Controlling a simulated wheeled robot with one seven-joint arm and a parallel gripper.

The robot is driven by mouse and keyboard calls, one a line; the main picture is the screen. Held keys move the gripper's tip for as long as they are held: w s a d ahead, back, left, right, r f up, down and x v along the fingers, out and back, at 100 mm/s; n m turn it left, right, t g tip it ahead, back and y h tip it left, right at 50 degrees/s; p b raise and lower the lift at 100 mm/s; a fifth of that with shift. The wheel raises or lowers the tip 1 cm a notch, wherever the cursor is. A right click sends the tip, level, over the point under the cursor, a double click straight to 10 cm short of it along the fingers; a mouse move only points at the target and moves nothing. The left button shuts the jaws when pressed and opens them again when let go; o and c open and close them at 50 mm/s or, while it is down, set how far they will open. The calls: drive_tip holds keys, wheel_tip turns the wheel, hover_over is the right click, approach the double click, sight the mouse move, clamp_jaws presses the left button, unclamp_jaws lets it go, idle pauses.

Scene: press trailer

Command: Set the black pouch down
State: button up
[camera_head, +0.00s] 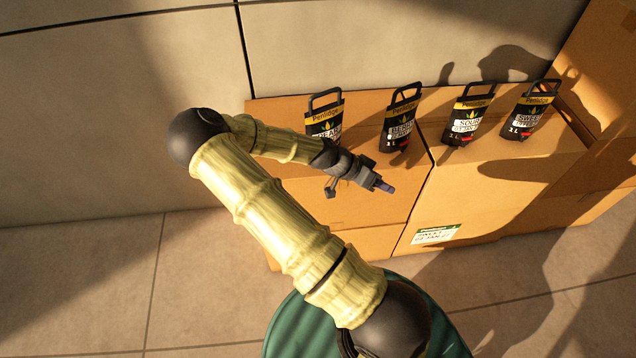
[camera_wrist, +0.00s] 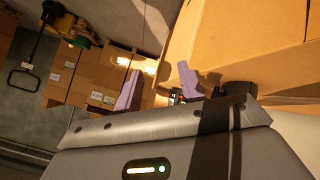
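Several black pouches with yellow "Penlidge" bands and loop handles stand in a row on the cardboard boxes in the head view: a leftmost one (camera_head: 324,116) partly hidden behind my arm, a second (camera_head: 401,124), a third (camera_head: 468,117) and a rightmost one (camera_head: 529,112). My gripper (camera_head: 385,186) is over the left box, in front of the two left pouches in the picture. In the wrist view, my gripper's two purple fingers (camera_wrist: 160,70) are apart with no pouch between them. I cannot make out any pouch clearly in the wrist view.
The boxes, a left one (camera_head: 350,205) and a right one (camera_head: 490,185) with a green-and-white label, stand against a pale wall (camera_head: 110,110). A taller carton (camera_head: 600,75) is at the far right. More stacked cartons (camera_wrist: 70,75) show in the wrist view. Tiled floor is clear at left.

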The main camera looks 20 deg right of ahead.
drive_tip(key=s+a+r+n+t+y, duration=0.1)
drive_tip(key=a+n+y, duration=0.2)
drive_tip(key=a, duration=0.3)
drive_tip(key=s+a+r+n+y, duration=0.2)
drive_tip(key=a+y, duration=0.2)
drive_tip(key=a, duration=0.1)
drive_tip(key=s+a+r+n+t+y, duration=0.1)
drive_tip(key=a+r+n+t, duration=0.1)
drive_tip(key=a+r+n, duration=0.2)
drive_tip(key=s+a+r+n+t+y, duration=0.1)
drive_tip(key=s+a+r+n+t, duration=0.1)
drive_tip(key=a+r+n, duration=0.3)
wheel_tip(320, 180, up, 5)
drive_tip(key=shift+f+n+t+y, duration=0.2)
drive_tip(key=shift+n+t+y, duration=0.1)
drive_tip(key=shift+t+y, duration=0.1)
drive_tip(key=shift+w, duration=0.1)
drive_tip(key=shift+c, duration=0.4)
